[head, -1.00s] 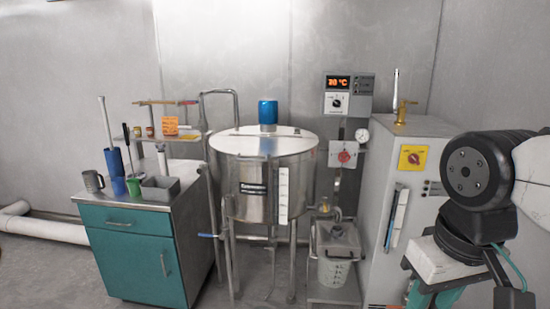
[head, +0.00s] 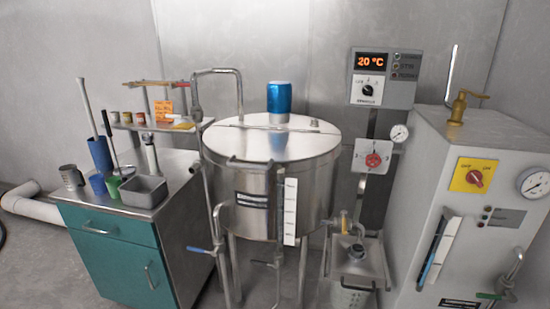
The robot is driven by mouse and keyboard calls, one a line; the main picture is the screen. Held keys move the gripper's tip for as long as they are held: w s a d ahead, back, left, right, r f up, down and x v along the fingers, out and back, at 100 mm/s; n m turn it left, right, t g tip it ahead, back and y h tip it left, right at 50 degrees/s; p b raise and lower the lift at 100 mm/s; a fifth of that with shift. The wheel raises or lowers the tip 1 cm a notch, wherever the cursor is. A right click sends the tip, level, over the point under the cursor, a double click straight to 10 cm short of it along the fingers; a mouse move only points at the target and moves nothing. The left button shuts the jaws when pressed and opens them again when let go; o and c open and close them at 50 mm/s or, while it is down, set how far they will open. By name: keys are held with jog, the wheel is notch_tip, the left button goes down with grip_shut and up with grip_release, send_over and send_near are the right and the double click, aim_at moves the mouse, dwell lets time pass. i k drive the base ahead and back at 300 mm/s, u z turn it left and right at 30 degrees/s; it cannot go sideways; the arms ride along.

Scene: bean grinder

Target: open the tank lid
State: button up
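The tank (head: 255,202) is a steel cylinder on legs in the middle of the head view. Its lid (head: 240,145) is flat and lies closed on top. A bar crosses the lid, and a dark handle (head: 250,163) sits at its front edge. A blue motor cylinder (head: 279,98) stands at the back of the lid. My gripper and arm are not in the head view.
A teal cabinet (head: 110,262) with cups and tools stands left. A bent pipe (head: 216,71) rises beside the tank. A temperature panel (head: 382,77) and a large grey cabinet (head: 440,180) stand right. Floor shows in front at the left.

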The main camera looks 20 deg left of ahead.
aim_at(257, 146)
jog(key=u, duration=0.15)
jog(key=i, duration=0.6)
jog(key=u, duration=0.75)
jog(key=i, duration=0.45)
jog(key=u, duration=0.45)
